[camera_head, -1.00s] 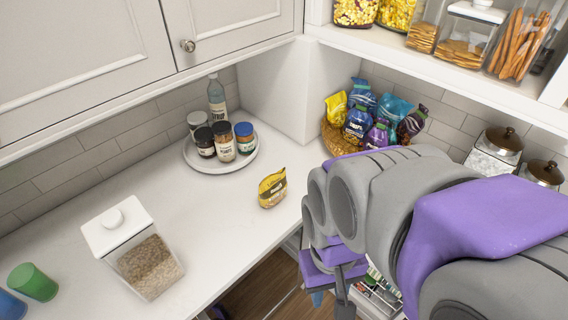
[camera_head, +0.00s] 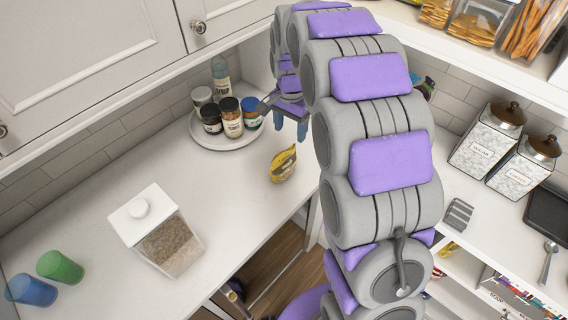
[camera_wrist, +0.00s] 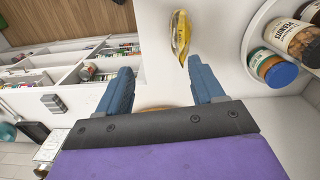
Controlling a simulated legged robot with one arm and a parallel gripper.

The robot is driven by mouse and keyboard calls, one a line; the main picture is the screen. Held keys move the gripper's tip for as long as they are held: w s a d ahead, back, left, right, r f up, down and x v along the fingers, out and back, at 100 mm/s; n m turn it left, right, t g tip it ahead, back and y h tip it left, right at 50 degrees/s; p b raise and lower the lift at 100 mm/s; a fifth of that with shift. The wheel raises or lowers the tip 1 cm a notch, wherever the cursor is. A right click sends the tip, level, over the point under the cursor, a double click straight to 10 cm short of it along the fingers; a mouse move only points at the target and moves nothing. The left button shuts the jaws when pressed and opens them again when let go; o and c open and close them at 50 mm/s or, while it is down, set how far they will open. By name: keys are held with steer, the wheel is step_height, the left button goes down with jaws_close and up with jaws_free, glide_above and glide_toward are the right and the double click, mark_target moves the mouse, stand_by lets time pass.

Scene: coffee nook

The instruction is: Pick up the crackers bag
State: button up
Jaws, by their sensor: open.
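A small yellow bag (camera_head: 283,164), which I take for the crackers bag, stands alone on the white counter near its front edge; its label is too small to read. It also shows in the wrist view (camera_wrist: 181,38), at the top, beyond the fingertips and closer to the right finger. My gripper (camera_head: 290,130) is above and slightly behind the bag in the head view, beside the jar tray. Its two blue fingers are apart and nothing is between them in the wrist view (camera_wrist: 158,76).
A round white tray (camera_head: 217,146) with several jars and a bottle stands close to my gripper. A clear container with a white lid (camera_head: 150,228), a green cup (camera_head: 60,267) and a blue cup (camera_head: 31,290) are at left. My arm mostly hides the corner basket.

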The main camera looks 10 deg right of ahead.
steer(key=m, duration=0.1)
glide_above(283, 157)
steer(key=f, duration=1.3)
steer(key=shift+w+d+f, duration=0.15)
steer(key=shift+w+f, duration=0.05)
steer(key=shift+a+f, duration=0.2)
steer(key=shift+f, duration=0.1)
steer(key=f, duration=0.5)
steer(key=shift+w+d+f, duration=0.1)
steer(key=shift+w+d, duration=0.25)
steer(key=shift+d, duration=0.05)
steer(key=shift+a, duration=0.2)
steer(key=shift+a, duration=0.15)
steer(key=c, duration=0.3)
steer(key=shift+d, duration=0.2)
steer(key=c, duration=0.6)
jaws_close()
